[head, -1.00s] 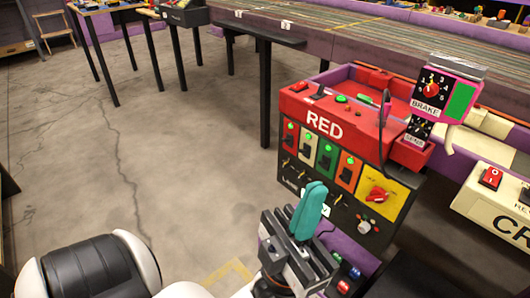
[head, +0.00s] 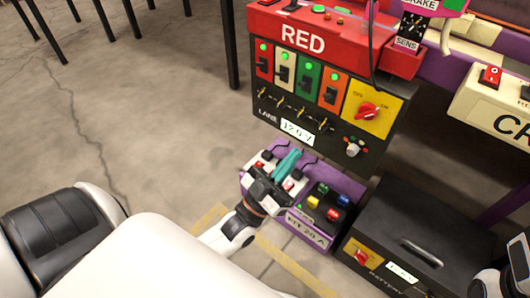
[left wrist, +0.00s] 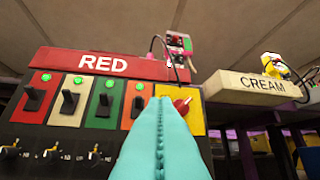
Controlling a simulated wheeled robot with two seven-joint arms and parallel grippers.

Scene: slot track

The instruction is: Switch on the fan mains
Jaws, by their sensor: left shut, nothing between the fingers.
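I cannot read a label for the fan mains in any view. My left gripper (head: 287,162), with teal fingers, is shut and empty. In the head view it is in front of a white unit with red switches (head: 263,166), partly hiding it. A red rotary knob (head: 368,111) sits on a yellow panel on the RED cabinet (head: 330,45), with small markings above it. In the left wrist view the teal fingers (left wrist: 162,140) point up before the cabinet, and the knob (left wrist: 182,106) shows just right of them. My right gripper does not show clearly.
A purple box (head: 313,238) with coloured buttons stands below the cabinet. A black battery box (head: 405,230) with a red knob is to its right. The CREAM unit (head: 495,110) with a red rocker is at the right.

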